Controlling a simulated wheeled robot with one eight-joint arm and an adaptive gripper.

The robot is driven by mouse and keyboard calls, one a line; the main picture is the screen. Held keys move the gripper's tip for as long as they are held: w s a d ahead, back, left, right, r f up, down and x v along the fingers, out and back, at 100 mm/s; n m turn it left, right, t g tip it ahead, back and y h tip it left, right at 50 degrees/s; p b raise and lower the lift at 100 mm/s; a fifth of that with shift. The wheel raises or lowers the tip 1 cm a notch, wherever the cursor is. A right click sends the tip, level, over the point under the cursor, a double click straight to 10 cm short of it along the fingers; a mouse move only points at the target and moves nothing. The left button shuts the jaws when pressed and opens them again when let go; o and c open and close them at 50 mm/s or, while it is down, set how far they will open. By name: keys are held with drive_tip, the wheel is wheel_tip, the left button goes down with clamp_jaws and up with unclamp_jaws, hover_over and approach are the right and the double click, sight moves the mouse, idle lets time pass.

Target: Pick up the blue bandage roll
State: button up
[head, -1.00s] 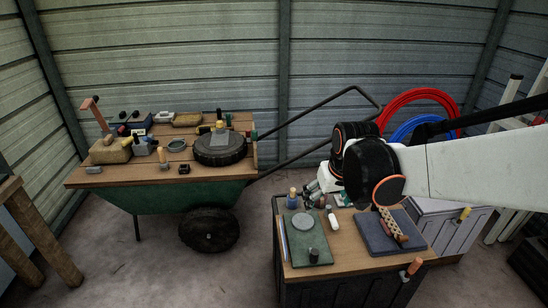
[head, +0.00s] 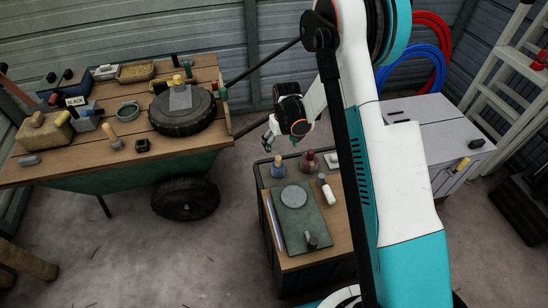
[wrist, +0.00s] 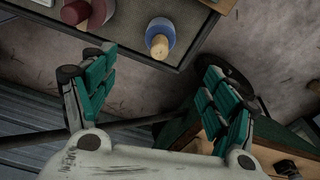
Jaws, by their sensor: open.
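I cannot make out a sure blue bandage roll. My gripper (head: 269,138) is over the gap between cabinet and wheelbarrow, just behind that corner. In the wrist view my gripper (wrist: 157,78) has its teal fingers wide apart with nothing between them.
A green board (head: 292,225) and a white bottle (head: 326,190) are on the same top. The crowded wheelbarrow table (head: 95,165) stands left. A grey cabinet (head: 430,135) and ladder (head: 510,80) are right. Floor between is clear.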

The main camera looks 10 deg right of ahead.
sight(279, 157)
drive_tip(key=shift+w+f, duration=0.45)
drive_tip(key=shift+f, duration=0.3)
drive_tip(key=f+b, duration=0.1)
drive_tip(key=f, duration=0.1)
drive_tip(key=f+b, duration=0.1)
drive_tip(key=f, duration=0.2)
drive_tip(key=w+f+b, duration=0.1)
drive_tip(key=f, duration=0.2)
drive_tip(key=shift+a, duration=0.1)
drive_tip(key=shift+w+a+f+b, duration=0.1)
drive_tip(key=shift+f+b, duration=0.65)
drive_tip(key=shift+f, duration=0.55)
drive_tip(key=shift+w+f+b, duration=0.1)
drive_tip(key=shift+f+b, duration=0.6)
drive_tip(key=shift+f, duration=0.55)
drive_tip(key=shift+r, duration=0.1)
drive_tip(key=shift+c, duration=0.6)
drive_tip(key=c, duration=1.3)
